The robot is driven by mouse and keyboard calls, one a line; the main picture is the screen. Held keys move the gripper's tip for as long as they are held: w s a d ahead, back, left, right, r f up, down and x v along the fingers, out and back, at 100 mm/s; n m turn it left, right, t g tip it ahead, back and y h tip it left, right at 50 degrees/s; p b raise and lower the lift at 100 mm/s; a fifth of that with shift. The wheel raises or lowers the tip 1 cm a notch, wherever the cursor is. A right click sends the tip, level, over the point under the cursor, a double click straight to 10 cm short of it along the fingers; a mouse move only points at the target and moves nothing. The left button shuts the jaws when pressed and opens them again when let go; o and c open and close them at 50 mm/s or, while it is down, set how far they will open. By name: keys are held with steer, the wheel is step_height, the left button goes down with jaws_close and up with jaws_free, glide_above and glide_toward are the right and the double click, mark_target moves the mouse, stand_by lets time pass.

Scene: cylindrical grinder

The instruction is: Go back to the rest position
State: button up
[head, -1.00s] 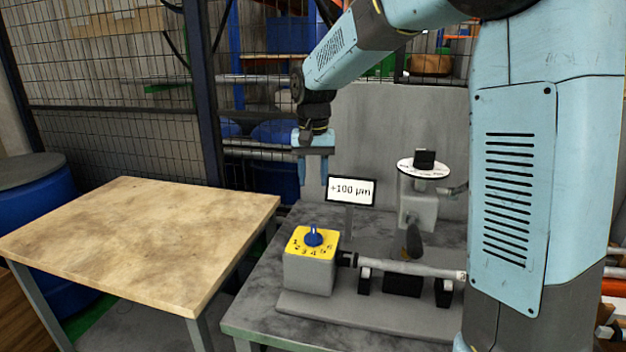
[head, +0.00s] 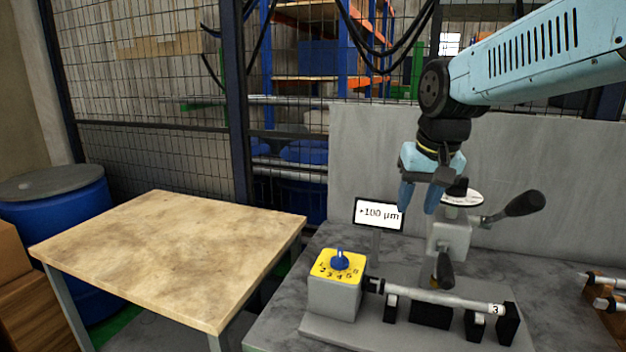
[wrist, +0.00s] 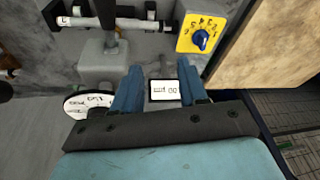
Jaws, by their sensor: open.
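My gripper (head: 421,200) is open and empty. In the head view it hangs above the grinder's bench, right of the display and in front of the grey back panel. In the wrist view my two blue fingers (wrist: 160,92) stand apart with the display (wrist: 165,91) showing between them. The display (head: 379,214) reads +100 µm in the head view. The grinder (head: 330,325) has a yellow-topped box with a blue knob (head: 340,260) and a grey shaft marked 3 (head: 450,298). A white dial (head: 466,198) is partly hidden behind my gripper.
A bare wooden table (head: 170,250) stands at the left. A black-handled lever (head: 520,204) sticks out right of the grinder head. More shafts lie on a rack (head: 605,290) at the right edge. A blue barrel (head: 60,230) and mesh fence stand behind.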

steer(key=s+d+f+t, duration=0.2)
steer(key=s+d, duration=0.2)
steer(key=s, duration=0.7)
steer(key=shift+d+h, duration=0.2)
steer(key=shift+h, duration=0.1)
steer(key=shift+o, duration=0.2)
stand_by(0.4)
